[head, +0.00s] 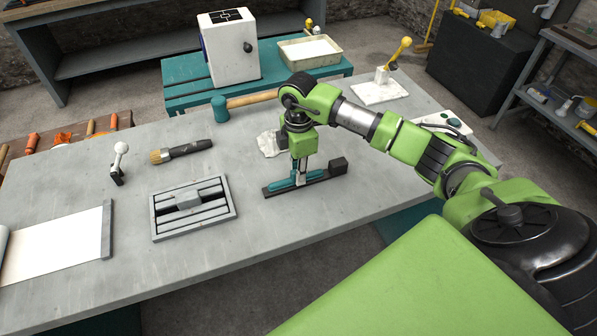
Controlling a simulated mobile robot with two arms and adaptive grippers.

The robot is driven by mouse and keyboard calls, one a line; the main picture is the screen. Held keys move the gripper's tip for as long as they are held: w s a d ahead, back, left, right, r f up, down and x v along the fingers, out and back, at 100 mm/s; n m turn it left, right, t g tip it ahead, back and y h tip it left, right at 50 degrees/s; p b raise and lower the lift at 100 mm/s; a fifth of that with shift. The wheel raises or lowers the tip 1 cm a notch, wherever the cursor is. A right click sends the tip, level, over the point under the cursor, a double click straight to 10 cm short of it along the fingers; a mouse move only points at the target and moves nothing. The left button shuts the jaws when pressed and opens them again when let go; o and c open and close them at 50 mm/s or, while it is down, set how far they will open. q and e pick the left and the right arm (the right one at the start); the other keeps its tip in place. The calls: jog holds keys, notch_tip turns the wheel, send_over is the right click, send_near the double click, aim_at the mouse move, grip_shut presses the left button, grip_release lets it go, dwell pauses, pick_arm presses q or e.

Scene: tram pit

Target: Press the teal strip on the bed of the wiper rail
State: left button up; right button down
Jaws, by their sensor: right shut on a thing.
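The wiper rail (339,166) lies on the grey table, a dark narrow bed with a raised block at its right end. The teal strip (316,175) lies lengthwise along the bed and shows on both sides of my right gripper (299,178). That gripper points down over the middle of the rail and is shut on the strip. The fingers hide the strip's middle. Whether the strip's underside touches the bed all along, I cannot tell. My left gripper is not in view.
Left of the rail lie a grey slotted plate (165,225), a brush (181,151) and a white sheet (50,245). A crumpled cloth (268,143) and a teal mallet (221,108) lie behind. The table's front edge is close to the rail; bare tabletop lies between plate and rail.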

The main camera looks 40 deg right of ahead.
jog(key=c, duration=1.9)
grip_release()
notch_tip(320, 180, up, 12)
